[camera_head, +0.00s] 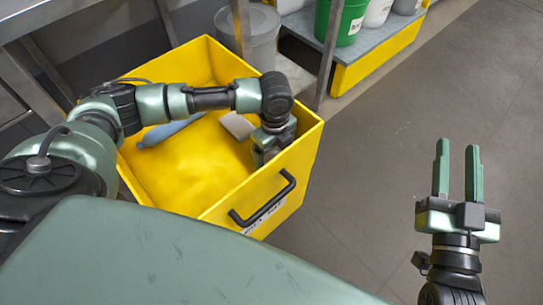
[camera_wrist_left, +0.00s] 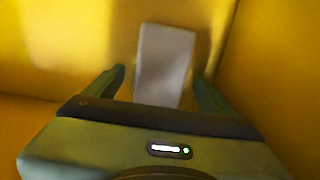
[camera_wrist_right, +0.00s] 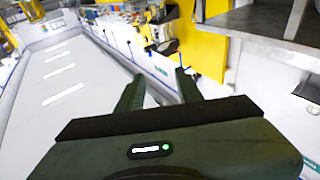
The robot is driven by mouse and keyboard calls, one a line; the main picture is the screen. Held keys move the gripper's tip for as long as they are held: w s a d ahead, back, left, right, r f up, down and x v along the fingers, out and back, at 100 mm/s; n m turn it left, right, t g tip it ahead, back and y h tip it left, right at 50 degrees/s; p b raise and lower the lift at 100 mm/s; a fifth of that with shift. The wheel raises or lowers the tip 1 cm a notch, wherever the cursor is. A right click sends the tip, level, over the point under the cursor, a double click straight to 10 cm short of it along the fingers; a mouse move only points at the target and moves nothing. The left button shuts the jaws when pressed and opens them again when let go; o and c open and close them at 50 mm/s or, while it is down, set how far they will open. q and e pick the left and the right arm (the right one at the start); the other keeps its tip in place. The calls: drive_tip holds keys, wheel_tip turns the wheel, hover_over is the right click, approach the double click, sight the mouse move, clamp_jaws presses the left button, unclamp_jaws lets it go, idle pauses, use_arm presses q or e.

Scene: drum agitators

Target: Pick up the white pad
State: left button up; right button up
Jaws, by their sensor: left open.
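The white pad (camera_head: 238,125) lies inside the yellow bin (camera_head: 262,192), near its far right wall. In the left wrist view the pad (camera_wrist_left: 165,62) is a pale rectangle between and beyond the two fingers. My left gripper (camera_wrist_left: 160,88) is open, its fingers on either side of the pad's near end. I cannot tell whether the fingers touch it. In the head view my left gripper reaches down into the bin beside the pad, and its fingertips are hidden. My right gripper (camera_head: 457,165) is open and empty over the floor at the right.
A blue-grey object (camera_head: 170,129) lies in the bin, left of the pad. The bin walls close in around my left gripper. A grey bucket (camera_head: 248,38) and metal shelf legs stand behind the bin. A green bucket (camera_head: 341,20) stands on a yellow-edged platform. The floor (camera_head: 400,120) at right is clear.

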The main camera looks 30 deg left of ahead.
use_arm(q)
drive_tip(key=c, duration=1.4)
drive_tip(key=shift+c, duration=0.2)
drive_tip(key=shift+r, duration=0.2)
